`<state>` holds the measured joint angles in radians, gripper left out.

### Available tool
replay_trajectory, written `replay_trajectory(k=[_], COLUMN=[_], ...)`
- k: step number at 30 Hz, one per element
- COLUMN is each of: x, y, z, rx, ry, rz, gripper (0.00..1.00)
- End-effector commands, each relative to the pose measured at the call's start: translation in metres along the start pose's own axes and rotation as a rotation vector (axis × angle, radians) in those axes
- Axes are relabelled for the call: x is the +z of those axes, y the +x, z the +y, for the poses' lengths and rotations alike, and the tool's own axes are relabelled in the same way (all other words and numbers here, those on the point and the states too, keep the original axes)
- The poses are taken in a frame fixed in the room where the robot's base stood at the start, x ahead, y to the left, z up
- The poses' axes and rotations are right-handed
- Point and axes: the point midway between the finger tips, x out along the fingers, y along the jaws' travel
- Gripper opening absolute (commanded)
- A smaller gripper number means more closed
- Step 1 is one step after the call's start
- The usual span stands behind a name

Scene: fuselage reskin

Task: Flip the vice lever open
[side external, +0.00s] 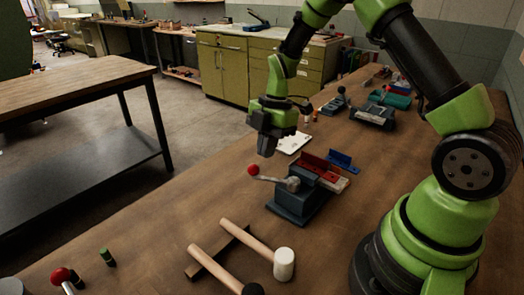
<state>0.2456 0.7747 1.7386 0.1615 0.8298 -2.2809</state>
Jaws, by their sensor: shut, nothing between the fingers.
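The vice (300,203) is a dark blue-grey block on the wooden bench, with red jaw pieces on its far side. Its lever (273,180) is a grey metal arm with a red ball knob (253,170) at its left end, pointing left from the pivot on top of the vice. My gripper (267,153) is shut and empty. It points down, in the picture just above and to the right of the red knob. I cannot tell from this one view how far it is from the lever in depth.
Two mallets (284,264) lie in front of the vice. A white card (294,143) and a blue part (343,161) lie behind it. A second vice-like device (372,115) and a teal box (392,97) stand farther back. Bare bench (180,215) lies left of the vice.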

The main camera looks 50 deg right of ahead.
Motion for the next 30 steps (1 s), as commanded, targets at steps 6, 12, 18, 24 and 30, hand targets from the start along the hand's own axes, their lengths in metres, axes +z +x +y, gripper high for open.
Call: replay_trajectory(k=[6,12,18,24,30], x=[-0.013,-0.014,-0.014,-0.017,-0.019], y=[0.008,0.009,0.009,0.009,0.01], z=[0.0,0.0,0.0,-0.001,-0.001], rx=[-0.002,-0.001,-0.001,-0.011,-0.018], ry=[0.0,0.001,-0.002,-0.039,-0.067], rz=[0.001,0.0,0.001,0.001,0.001], gripper=[0.0,0.0,0.0,0.0,0.0])
